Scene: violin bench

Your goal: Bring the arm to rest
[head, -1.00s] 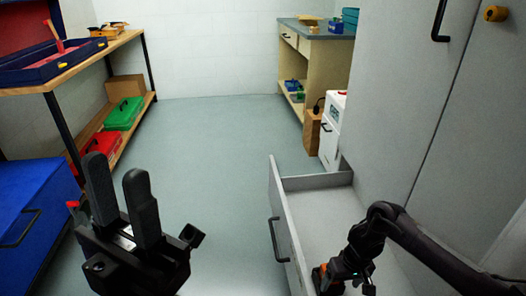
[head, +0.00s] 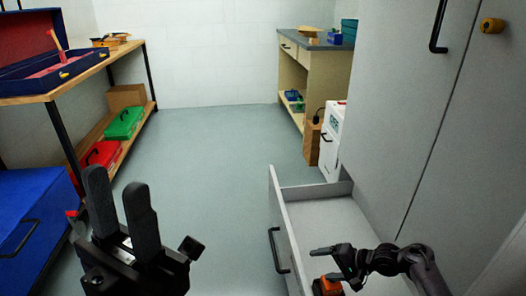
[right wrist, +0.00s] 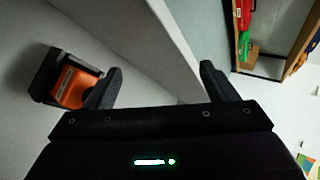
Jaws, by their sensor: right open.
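My right gripper (head: 333,266) is at the open grey drawer (head: 326,208), its fingers spread and empty, pointing left. In the right wrist view, the gripper (right wrist: 160,75) has a light wall edge between its fingers. An orange and black block (head: 327,287) is in the drawer below the gripper. In the right wrist view, this block (right wrist: 75,88) lies outside the left-hand finger, not between the fingers. My left gripper (head: 122,208) is at the lower left, pointing up, its two fingers apart with nothing between them.
A tall grey cabinet (head: 395,110) stands right of the drawer. A wooden shelf (head: 85,78) at left holds an open blue case (head: 50,75), with green (head: 123,122) and red (head: 101,153) cases below. A workbench (head: 318,42) stands behind. The middle floor (head: 205,150) is clear.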

